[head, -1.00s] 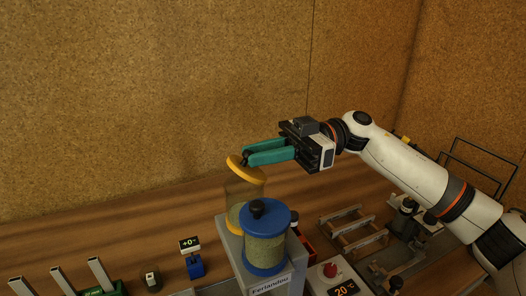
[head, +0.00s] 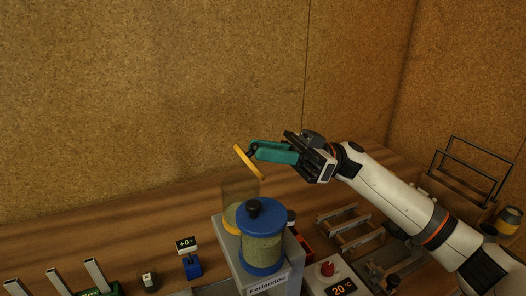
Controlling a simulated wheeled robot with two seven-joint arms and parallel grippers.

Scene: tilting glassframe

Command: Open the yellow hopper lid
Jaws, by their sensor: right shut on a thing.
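The yellow lid (head: 244,160) is tilted steeply, above and apart from the clear hopper (head: 232,190) that it belongs to. My right gripper (head: 256,150) has teal fingers and is shut on the yellow lid at its knob, which the fingers mostly hide. The yellow-based hopper stands behind a second hopper (head: 263,243) with a blue lid (head: 265,212) and black knob. Both stand on a grey machine (head: 272,280) labelled "Ferlandou". My left gripper is not in view.
A box with a red knob and a "20 °C" display (head: 334,284) stands right of the machine. A wooden rack (head: 350,232) lies farther right. A blue device reading "+0" (head: 190,258) stands to the left. The wooden table behind is clear.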

